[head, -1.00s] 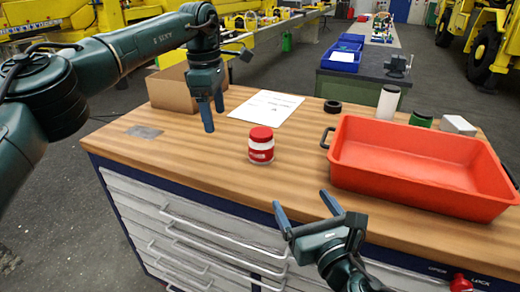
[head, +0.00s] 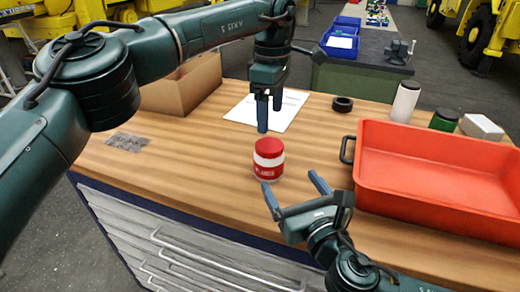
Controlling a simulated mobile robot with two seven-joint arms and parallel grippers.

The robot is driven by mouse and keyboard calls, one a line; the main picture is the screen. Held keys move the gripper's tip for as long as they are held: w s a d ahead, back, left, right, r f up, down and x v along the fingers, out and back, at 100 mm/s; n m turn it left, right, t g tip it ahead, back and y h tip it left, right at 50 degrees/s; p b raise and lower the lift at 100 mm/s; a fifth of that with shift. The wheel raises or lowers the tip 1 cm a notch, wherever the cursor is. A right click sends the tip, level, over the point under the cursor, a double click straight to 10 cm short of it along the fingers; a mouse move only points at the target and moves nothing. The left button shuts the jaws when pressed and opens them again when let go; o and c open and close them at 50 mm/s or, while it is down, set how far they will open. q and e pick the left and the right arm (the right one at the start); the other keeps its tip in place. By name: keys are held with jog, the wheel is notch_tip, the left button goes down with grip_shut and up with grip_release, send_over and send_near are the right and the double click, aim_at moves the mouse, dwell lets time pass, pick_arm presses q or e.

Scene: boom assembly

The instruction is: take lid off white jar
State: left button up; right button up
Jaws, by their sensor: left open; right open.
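The white jar (head: 268,162) stands upright on the wooden workbench, with a red-and-white label band around it. Its red lid (head: 269,147) sits on top. My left gripper (head: 268,115) points down with its fingers just above and behind the lid in the picture, apart from it as far as I can tell. It is open and empty. My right gripper (head: 294,190) is in front of and slightly right of the jar, open and empty, its fingers pointing toward the jar. Whether its fingertips touch the jar is not clear; a small gap seems to show.
A large red tray (head: 440,205) takes up the right of the workbench (head: 190,165). A paper sheet (head: 240,112) and a cardboard box (head: 185,88) lie behind. The bench left of the jar is mostly clear.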

aim_at(269, 145)
pick_arm(q)
jog(key=shift+w+a, duration=0.15)
jog(key=shift+w, duration=0.15)
pick_arm(e)
jog(key=shift+w+a, duration=0.2)
jog(key=shift+w, duration=0.2)
pick_arm(q)
jog(key=shift+s+r, duration=0.2)
jog(key=shift+s, duration=0.05)
pick_arm(e)
jog(key=shift+w+a+r, duration=0.1)
jog(key=shift+w+r, duration=0.05)
jog(key=shift+w, duration=0.3)
jog(key=x, duration=1.1)
jog(key=shift+w+a, duration=0.1)
jog(key=shift+w, duration=0.15)
